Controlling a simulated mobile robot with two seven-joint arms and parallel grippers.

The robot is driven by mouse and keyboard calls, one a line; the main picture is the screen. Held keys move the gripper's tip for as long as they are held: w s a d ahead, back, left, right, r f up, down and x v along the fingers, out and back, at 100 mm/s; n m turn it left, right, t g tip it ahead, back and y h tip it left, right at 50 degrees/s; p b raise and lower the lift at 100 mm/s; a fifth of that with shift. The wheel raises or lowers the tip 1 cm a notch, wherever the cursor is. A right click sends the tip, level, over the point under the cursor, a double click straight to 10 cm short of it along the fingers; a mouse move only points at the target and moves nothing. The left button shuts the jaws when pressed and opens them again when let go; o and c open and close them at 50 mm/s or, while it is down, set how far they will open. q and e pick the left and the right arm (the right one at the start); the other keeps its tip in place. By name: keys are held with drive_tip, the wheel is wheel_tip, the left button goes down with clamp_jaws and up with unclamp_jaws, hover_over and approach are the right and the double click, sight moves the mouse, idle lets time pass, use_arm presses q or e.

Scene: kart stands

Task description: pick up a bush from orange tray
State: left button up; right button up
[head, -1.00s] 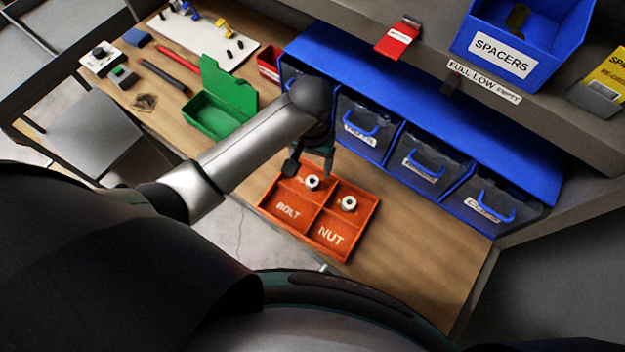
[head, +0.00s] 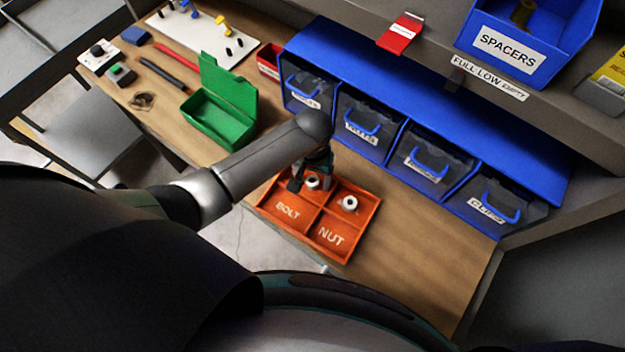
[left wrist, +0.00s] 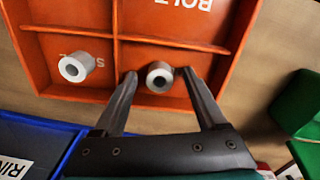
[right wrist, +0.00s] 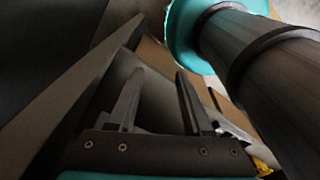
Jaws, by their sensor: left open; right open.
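The orange tray (head: 345,236) lies on the wooden bench, split into compartments; BOLT and NUT labels show on the near ones. Two silver bushes stand in its far compartments: one bush (head: 312,182) at the left and one bush (head: 349,203) at the right. My left gripper (head: 309,183) is down at the left bush. In the left wrist view its open fingers (left wrist: 157,74) stand on either side of that bush (left wrist: 160,79), with the other bush (left wrist: 77,67) to the left. My right gripper (right wrist: 153,75) is open and empty, away from the tray.
A green open box (head: 220,115) stands left of the tray. A row of blue bins (head: 420,130) lines the back, close behind my left gripper. The bench right of the tray (head: 425,245) is clear. A shelf with a blue spacers bin (head: 500,55) overhangs the back.

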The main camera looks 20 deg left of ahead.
use_arm(q)
clamp_jaws()
idle(0.5)
drive_tip(key=shift+r, duration=0.1)
